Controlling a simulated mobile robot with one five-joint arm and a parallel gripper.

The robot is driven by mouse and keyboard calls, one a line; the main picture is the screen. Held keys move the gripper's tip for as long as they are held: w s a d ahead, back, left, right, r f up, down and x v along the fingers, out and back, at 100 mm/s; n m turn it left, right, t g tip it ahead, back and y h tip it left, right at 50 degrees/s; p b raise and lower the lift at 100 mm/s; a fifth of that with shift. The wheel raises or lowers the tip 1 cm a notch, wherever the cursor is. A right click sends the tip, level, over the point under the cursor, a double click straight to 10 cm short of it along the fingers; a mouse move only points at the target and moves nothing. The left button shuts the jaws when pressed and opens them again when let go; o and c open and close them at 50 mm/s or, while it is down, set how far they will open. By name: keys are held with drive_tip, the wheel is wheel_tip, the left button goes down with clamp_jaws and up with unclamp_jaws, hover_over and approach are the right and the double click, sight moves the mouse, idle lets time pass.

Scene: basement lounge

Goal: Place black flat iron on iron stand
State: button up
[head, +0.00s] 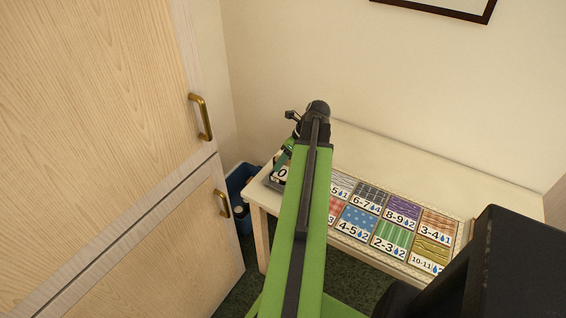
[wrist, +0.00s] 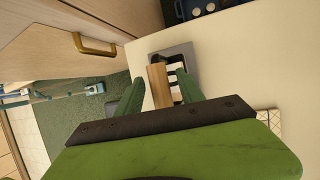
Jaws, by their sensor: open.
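My gripper (wrist: 160,78) is open over the left end of the cream table, its green fingers either side of a wooden bar (wrist: 160,92). In the head view my gripper (head: 286,153) is mostly hidden behind my arm. The bar looks like a handle, but I cannot tell whether it belongs to the flat iron. A grey metal piece (wrist: 182,52) with pale gaps lies beyond and beside the bar; it may be the stand. In the head view a grey piece (head: 274,183) shows at the same table end. I cannot make out a black iron for sure.
The cream table (head: 380,150) stands against the wall. A tray of numbered patterned cards (head: 401,212) covers much of its right part. A blue bin (head: 238,181) stands left of the table, by a wooden cabinet (head: 110,150) with brass handles. Bare tabletop shows behind the cards.

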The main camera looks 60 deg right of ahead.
drive_tip(key=p+v, duration=1)
drive_tip(key=v, duration=0.2)
drive_tip(key=shift+p, duration=0.4)
drive_tip(key=shift+r, duration=0.1)
